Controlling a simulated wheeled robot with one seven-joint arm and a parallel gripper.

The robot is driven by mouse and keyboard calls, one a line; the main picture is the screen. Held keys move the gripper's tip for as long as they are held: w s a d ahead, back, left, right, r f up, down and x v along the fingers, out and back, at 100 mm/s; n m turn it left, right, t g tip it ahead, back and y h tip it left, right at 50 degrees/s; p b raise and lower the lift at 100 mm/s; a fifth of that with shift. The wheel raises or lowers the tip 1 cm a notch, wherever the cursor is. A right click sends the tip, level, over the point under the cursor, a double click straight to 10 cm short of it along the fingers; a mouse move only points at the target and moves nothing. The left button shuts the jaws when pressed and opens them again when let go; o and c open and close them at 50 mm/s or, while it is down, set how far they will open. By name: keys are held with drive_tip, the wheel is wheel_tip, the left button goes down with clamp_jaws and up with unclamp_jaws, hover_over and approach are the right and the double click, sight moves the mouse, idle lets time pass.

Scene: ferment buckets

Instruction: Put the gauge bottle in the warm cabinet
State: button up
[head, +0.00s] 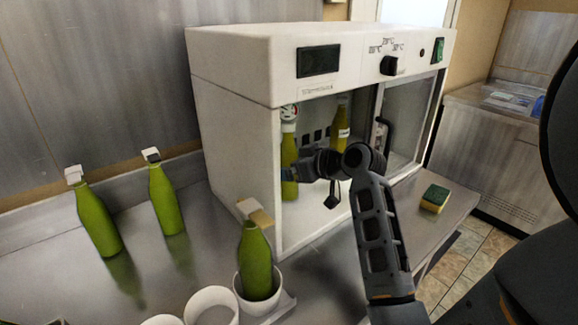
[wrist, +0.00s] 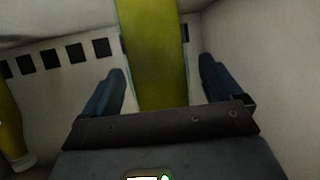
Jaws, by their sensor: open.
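The gauge bottle (head: 289,145), green with a round white gauge on top, is upright inside the white warm cabinet (head: 235,150), near its left wall. Its base appears to be on the cabinet floor. My gripper (wrist: 162,70) is inside the cabinet, open, with one blue finger on each side of the yellow-green bottle (wrist: 155,45) in the wrist view. Gaps show between the fingers and the glass. In the head view my gripper partly hides the cabinet's opening, and the bottle's top is outside the wrist view.
Two capped bottles (head: 97,222) (head: 168,200) stand on the steel counter at left. A bottle (head: 256,262) sits in a white cup beside other cups (head: 211,306). A sponge (head: 434,198) lies at right.

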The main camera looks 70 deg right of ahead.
drive_tip(key=b+v, duration=0.1)
drive_tip(key=v, duration=1.1)
